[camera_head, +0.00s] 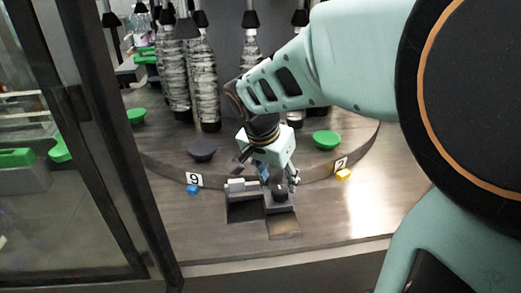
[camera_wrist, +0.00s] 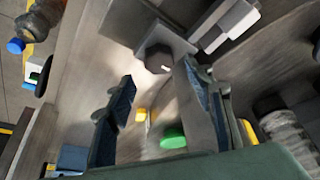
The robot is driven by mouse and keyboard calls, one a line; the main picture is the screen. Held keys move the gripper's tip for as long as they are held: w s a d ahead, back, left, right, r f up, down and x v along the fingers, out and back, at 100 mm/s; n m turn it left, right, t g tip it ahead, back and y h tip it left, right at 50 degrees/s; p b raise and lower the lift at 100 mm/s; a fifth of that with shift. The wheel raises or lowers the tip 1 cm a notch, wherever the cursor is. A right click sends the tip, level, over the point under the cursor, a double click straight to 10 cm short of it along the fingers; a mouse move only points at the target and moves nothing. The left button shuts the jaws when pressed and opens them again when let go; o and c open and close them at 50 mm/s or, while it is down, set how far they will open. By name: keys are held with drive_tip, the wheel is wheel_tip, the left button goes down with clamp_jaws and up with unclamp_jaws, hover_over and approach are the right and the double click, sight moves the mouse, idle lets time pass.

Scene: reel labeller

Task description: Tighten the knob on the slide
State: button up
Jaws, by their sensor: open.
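The slide (camera_head: 243,196) is a small grey block unit on the wooden deck, in front of the round platform. Its knob (camera_head: 280,192) is dark and stands on the right part of the slide. In the wrist view the knob (camera_wrist: 158,58) looks dark and faceted, with a small light mark, on a grey plate of the slide (camera_wrist: 175,32). My gripper (camera_head: 265,176) is over the slide, close to the knob. In the wrist view my gripper (camera_wrist: 159,76) is open, with a blue-padded finger on each side below the knob. Nothing is between the fingers; contact with the knob cannot be told.
The curved platform (camera_head: 160,168) carries wrapped reels (camera_head: 203,85), a green disc (camera_head: 326,140) and a dark disc (camera_head: 202,150). A blue piece (camera_head: 193,189) and a yellow piece (camera_head: 344,174) flank the slide. A dark frame post (camera_head: 110,140) stands left. The deck at right is clear.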

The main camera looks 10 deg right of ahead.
sight(280, 189)
drive_tip(key=v, duration=0.3)
drive_tip(key=shift+r, duration=0.1)
drive_tip(key=x, duration=0.7)
drive_tip(key=shift+w+d+f+p, duration=0.15)
drive_tip(key=shift+f+p, duration=0.15)
drive_tip(key=shift+f, duration=0.15)
drive_tip(key=shift+n+p, duration=0.4)
drive_tip(key=shift+p, duration=0.2)
drive_tip(key=shift+w, duration=0.1)
